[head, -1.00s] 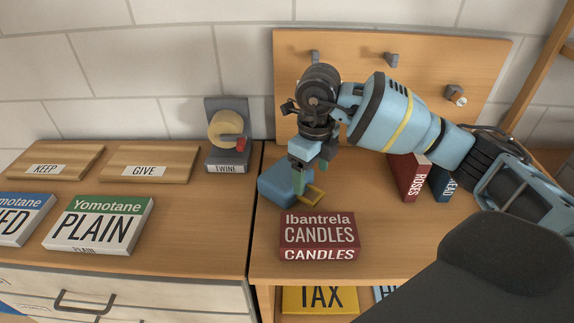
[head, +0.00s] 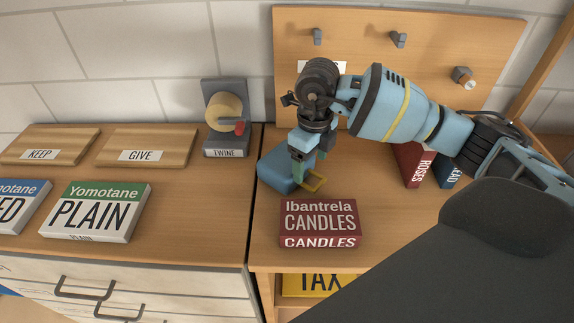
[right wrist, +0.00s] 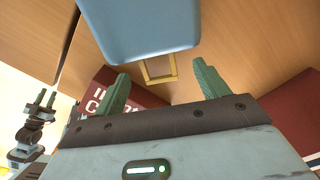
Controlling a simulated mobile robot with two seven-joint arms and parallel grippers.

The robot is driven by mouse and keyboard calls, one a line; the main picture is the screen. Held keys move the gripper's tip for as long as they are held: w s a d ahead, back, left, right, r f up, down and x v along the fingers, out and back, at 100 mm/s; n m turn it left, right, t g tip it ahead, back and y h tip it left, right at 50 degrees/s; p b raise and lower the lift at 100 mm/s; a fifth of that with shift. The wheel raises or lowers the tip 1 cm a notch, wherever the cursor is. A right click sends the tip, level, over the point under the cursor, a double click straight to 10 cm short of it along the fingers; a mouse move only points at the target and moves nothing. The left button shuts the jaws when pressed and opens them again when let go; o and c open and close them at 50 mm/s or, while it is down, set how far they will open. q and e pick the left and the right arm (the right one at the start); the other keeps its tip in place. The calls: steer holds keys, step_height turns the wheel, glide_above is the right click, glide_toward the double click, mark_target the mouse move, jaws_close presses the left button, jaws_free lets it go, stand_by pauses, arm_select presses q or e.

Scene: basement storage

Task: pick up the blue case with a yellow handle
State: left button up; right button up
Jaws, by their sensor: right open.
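The blue case (head: 281,171) lies on the right worktop, behind the dark red candles box. Its yellow handle (head: 314,181) sticks out at its right front side. My right gripper (head: 302,174) is at the handle side of the case, pointing down, and partly covers the case. In the right wrist view its two green fingers (right wrist: 157,88) are apart, with the yellow handle (right wrist: 159,70) between them and the blue case (right wrist: 140,25) beyond. The jaws are not closed on the handle. My left gripper is not in the head view.
The dark red candles box (head: 319,222) stands just in front of the case. Red (head: 407,165) and dark blue (head: 445,175) boxes stand to the right. A twine dispenser (head: 225,120) is at the back left. A wooden pegboard panel (head: 430,85) rises behind.

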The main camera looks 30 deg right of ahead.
mark_target(310, 174)
steer(key=f, duration=0.4)
steer(key=shift+s+a+f, duration=0.1)
steer(key=shift+s+a, duration=0.05)
steer(key=shift+s, duration=0.1)
steer(key=c, duration=1.2)
step_height(310, 174, up, 10)
steer(key=shift+r, duration=0.1)
